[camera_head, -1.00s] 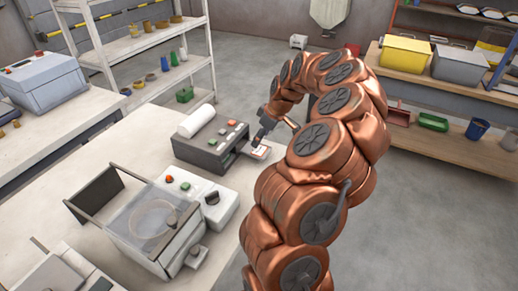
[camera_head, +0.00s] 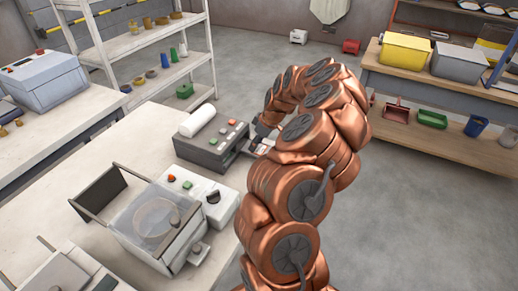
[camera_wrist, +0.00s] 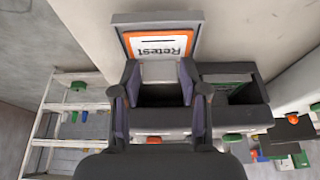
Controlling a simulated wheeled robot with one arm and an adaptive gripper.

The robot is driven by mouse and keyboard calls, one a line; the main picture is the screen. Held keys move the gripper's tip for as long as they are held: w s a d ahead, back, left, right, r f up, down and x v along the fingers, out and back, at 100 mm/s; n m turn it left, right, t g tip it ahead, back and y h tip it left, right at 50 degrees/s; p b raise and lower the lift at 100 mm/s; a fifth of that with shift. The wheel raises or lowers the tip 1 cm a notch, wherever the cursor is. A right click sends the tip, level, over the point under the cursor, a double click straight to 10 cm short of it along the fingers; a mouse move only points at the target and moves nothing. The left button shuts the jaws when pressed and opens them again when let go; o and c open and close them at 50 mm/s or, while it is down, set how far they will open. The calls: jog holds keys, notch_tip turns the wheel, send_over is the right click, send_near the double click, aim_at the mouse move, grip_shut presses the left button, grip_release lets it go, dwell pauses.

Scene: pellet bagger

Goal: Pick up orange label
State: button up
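The orange label (camera_wrist: 158,45) is a white card with an orange border and the upside-down word "Retest". In the wrist view it lies in a grey holder (camera_wrist: 122,20) at the top centre. My gripper (camera_wrist: 160,85) is open, with its dark fingers spread left and right just below the label in the picture. I see nothing clearly held between them; a light grey surface and a dark slot show there. In the head view my gripper (camera_head: 262,135) is at the right end of the dark label printer (camera_head: 205,150), and the label is mostly hidden by my arm.
A green label (camera_wrist: 230,90) lies in a neighbouring slot to the right. A lidded sealer (camera_head: 150,220) and a white control box (camera_head: 195,195) stand on the bench. A wooden shelf with a yellow bin (camera_head: 405,54) stands at the right.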

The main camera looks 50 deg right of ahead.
jog(key=c, duration=0.5)
jog(key=shift+r, duration=0.1)
